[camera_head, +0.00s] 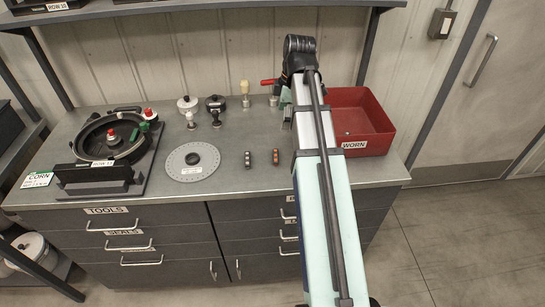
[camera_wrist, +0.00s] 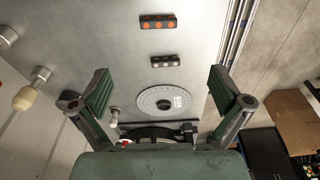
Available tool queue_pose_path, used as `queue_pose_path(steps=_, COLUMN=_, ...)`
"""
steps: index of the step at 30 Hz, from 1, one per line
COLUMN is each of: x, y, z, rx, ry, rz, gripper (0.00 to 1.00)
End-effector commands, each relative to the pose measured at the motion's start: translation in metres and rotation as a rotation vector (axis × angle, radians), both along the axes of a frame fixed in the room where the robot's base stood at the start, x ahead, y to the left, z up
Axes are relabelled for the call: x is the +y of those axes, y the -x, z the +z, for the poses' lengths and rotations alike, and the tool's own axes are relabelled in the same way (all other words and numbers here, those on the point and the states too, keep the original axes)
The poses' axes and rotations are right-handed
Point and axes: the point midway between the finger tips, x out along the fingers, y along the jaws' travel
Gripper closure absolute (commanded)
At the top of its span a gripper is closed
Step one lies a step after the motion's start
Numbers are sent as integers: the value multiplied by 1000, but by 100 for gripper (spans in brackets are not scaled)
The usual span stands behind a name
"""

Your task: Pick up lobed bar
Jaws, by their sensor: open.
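Two short dark bars lie apart on the grey worktop. One bar has a row of pale round dots (camera_head: 248,159) and is also in the wrist view (camera_wrist: 165,61). The other bar has orange dots (camera_head: 276,157) and also shows in the wrist view (camera_wrist: 158,22). I cannot tell which one is the lobed bar. My gripper (camera_wrist: 160,85) is open and empty, its green-padded fingers wide apart. It is above the worktop, with both bars beyond its fingertips in the wrist view. In the head view my arm partly hides it.
A pale graduated disc (camera_head: 193,161) lies left of the bars. The black seed meter (camera_head: 112,137) stands at the left. A red WORN bin (camera_head: 369,112) is at the right. Several knobbed parts, including a cream-topped one (camera_head: 245,88), stand behind. The worktop around the bars is clear.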

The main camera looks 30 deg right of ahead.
Motion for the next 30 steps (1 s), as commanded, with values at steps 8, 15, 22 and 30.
queue_pose_path(steps=8, x=6, y=-2, z=-44, rx=2, ry=0, rz=-2, gripper=0)
queue_pose_path(steps=15, x=11, y=-4, z=-80, rx=3, ry=0, rz=-3, gripper=0)
queue_pose_path(steps=22, x=13, y=-7, z=-99, rx=0, ry=1, rz=-3, gripper=0)
queue_pose_path(steps=30, x=14, y=-7, z=-110, rx=2, ry=0, rz=-3, gripper=0)
